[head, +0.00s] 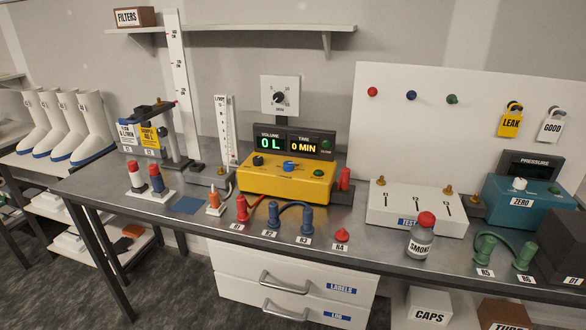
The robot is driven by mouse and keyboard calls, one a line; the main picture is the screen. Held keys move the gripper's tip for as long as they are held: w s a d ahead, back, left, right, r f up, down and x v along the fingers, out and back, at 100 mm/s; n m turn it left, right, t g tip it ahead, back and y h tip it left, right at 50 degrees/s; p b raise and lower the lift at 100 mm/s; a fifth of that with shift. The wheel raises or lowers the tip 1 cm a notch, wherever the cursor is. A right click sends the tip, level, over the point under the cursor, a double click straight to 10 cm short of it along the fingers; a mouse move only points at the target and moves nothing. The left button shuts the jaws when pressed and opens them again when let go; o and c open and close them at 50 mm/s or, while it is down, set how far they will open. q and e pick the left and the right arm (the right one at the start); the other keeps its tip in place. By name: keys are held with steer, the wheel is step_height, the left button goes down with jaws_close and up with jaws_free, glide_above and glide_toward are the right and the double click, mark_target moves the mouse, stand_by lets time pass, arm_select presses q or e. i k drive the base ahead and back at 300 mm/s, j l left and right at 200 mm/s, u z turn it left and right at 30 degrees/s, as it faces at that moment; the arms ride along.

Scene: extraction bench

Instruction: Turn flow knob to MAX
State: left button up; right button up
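No knob has a readable FLOW or MAX label at this size, so I cannot tell which one is the flow knob. A white wall plate (293,85) carries a round black dial knob (279,97) with small marks around it. The yellow pump box (275,183) has a black knob (258,160), a blue knob (289,166) and a green button (318,174); its displays read 0 L and 0 MIN. A clear scaled flow tube (226,130) marked L/MIN stands left of it, on a grey base (208,177). Neither gripper is in view.
On the metal bench (150,213), red and blue fittings (304,217) stand before the pump. To the right are a white test box (417,207), a SMOKE bottle (420,240) and a teal pressure unit (525,200). A shelf (270,28) hangs above.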

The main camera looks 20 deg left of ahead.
mark_target(258, 160)
steer(key=i+j, duration=0.1)
steer(key=j, duration=0.8)
steer(key=i+j, duration=0.15)
steer(key=j, duration=0.3)
steer(key=i+j, duration=0.1)
steer(key=j, duration=0.4)
